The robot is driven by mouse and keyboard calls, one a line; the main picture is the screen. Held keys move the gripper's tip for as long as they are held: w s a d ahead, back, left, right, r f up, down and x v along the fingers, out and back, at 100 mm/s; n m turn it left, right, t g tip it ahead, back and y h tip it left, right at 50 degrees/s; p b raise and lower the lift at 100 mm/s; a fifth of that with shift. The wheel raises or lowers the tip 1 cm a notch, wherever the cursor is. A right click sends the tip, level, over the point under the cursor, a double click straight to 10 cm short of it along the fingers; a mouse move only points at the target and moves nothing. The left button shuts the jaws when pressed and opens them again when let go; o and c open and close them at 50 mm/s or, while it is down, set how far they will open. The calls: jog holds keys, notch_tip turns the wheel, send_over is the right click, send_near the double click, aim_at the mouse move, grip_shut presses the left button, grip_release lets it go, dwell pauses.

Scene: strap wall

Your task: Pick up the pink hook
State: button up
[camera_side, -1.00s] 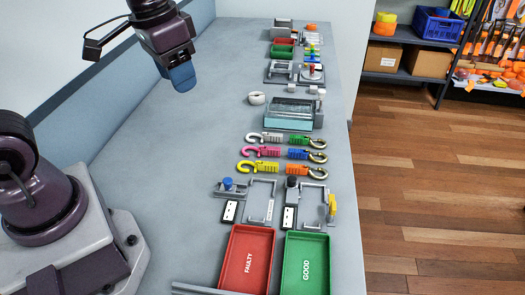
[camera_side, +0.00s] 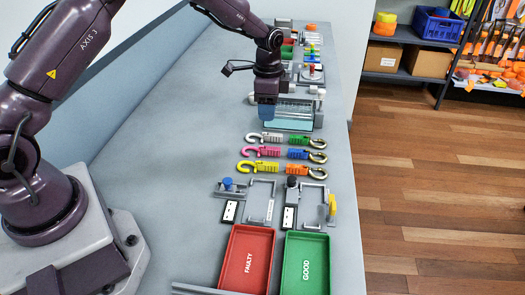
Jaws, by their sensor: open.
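The pink hook (camera_side: 262,151) lies flat on the grey bench, in the middle of the left column of hooks, its curved end to the left. A white-grey hook (camera_side: 264,138) lies just behind it and a yellow hook (camera_side: 258,166) just in front. My gripper (camera_side: 267,112) points down above the bench, behind the hooks and over the left end of the teal tray. It is apart from the pink hook. Its blue fingers show from the side, and I see nothing held between them.
To the right lie a green hook (camera_side: 299,141), a blue hook (camera_side: 300,154) and an orange hook (camera_side: 304,170). The teal tray (camera_side: 288,125) is behind. Fixtures, a red tray (camera_side: 247,258) and a green tray (camera_side: 306,262) are in front. The bench left of the hooks is clear.

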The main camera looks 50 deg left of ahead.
send_over(268, 148)
jog(key=f, duration=0.7)
jog(key=shift+w+a+f, duration=0.1)
jog(key=shift+a+f, duration=0.1)
jog(key=shift+a, duration=0.1)
jog(key=shift+d+f, duration=0.15)
jog(key=shift+f, duration=1.15)
jog(key=shift+d+f, duration=0.1)
jog(key=shift+f, duration=1.2)
grip_shut()
